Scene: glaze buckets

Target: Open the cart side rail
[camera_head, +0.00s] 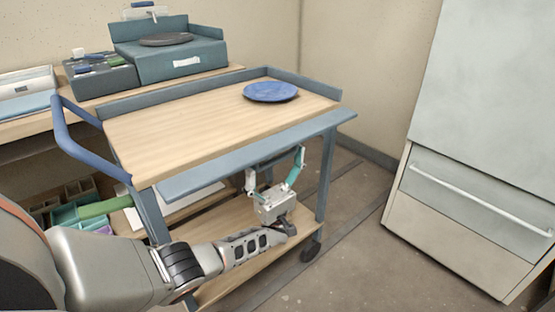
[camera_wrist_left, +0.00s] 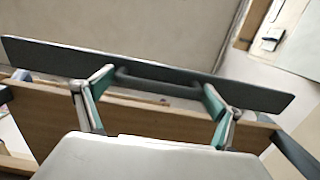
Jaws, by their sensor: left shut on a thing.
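The wooden-topped cart (camera_head: 190,120) stands in front of me. Its near side rail (camera_head: 255,155) is a long blue-grey panel leaning outward from the cart top's near edge. In the left wrist view the rail (camera_wrist_left: 50,55) crosses the picture, with a dark bar handle (camera_wrist_left: 160,80) on it. My left gripper (camera_head: 275,163) is below the rail, with its teal fingers pointing up. In the wrist view the gripper's fingers (camera_wrist_left: 158,80) are wide apart, one at each end of the handle, shut on it lengthwise. My right gripper is not in view.
A blue plate (camera_head: 270,92) lies on the cart top near the back right. A blue push handle (camera_head: 85,150) sticks out at the cart's left end. A workbench with boxes is behind, and a white cabinet (camera_head: 470,190) stands right. Floor between cart and cabinet is clear.

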